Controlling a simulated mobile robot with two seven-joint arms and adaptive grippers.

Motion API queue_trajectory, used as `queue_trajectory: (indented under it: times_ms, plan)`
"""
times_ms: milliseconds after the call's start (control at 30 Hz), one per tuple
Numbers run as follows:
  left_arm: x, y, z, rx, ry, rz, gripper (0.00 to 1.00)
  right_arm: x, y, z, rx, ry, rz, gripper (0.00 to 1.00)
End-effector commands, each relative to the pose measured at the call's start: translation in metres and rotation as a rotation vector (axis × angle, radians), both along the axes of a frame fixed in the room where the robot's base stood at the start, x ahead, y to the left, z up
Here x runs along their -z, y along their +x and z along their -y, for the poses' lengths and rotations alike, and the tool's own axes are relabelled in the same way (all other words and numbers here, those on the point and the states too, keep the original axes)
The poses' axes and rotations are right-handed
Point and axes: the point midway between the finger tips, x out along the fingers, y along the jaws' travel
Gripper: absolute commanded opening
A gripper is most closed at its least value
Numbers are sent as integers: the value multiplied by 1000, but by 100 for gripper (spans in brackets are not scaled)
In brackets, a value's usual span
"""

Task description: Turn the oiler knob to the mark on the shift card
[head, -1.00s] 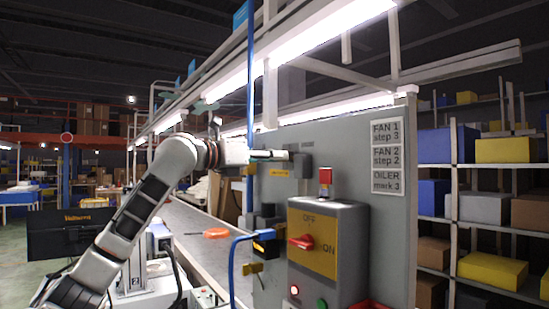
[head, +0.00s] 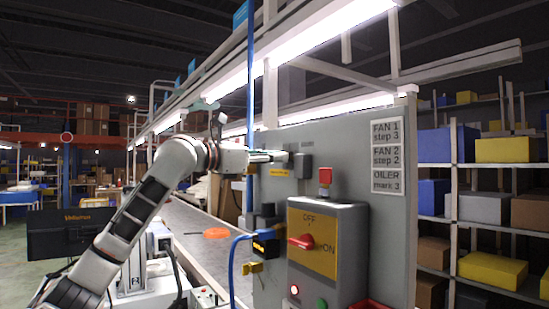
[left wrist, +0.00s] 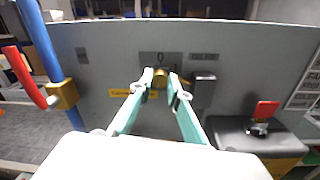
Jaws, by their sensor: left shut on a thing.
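The shift card is three plates on the grey panel; its lowest plate (head: 387,182) reads "OILER mark 3". A small brass-coloured knob (left wrist: 160,76) sits on the panel below a dark plate (left wrist: 150,57) marked "0" in the left wrist view. My left gripper (left wrist: 161,80) is shut on this knob, its pale green fingers on either side of it. In the head view my left gripper (head: 268,156) reaches the panel from the left, and the knob is hidden there. The knob's pointer and the other marks are too small to read. My right gripper is not in view.
A dark box (left wrist: 204,88) sits just right of the knob. A yellow label (left wrist: 133,93) is below left. A blue pipe (left wrist: 40,40) stands left. A switch box (head: 327,250) with a red handle and a red-topped lamp (head: 325,176) are lower right.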

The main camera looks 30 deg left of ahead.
Motion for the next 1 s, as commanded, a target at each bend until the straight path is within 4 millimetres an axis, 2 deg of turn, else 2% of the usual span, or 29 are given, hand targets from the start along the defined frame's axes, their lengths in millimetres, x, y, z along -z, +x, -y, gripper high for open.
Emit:
queue_trajectory:
  times_ms: [133, 167, 200, 233, 667, 767, 1000]
  plan:
    - [0, 0, 0, 0, -1, -1, 0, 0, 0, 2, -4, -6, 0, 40]
    - [0, 0, 0, 0, -1, -1, 20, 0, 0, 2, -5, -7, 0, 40]
    - [0, 0, 0, 0, -1, -1, 30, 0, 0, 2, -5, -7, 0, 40]
    - [0, 0, 0, 0, -1, -1, 34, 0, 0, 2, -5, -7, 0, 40]
    - [0, -5, -3, -2, 0, -1, 34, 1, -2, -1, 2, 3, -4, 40]
    - [1, -17, -8, -3, 0, 0, 34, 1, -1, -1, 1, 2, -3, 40]
    - [3, -63, -25, -6, 4, -2, 34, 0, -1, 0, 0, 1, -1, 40]
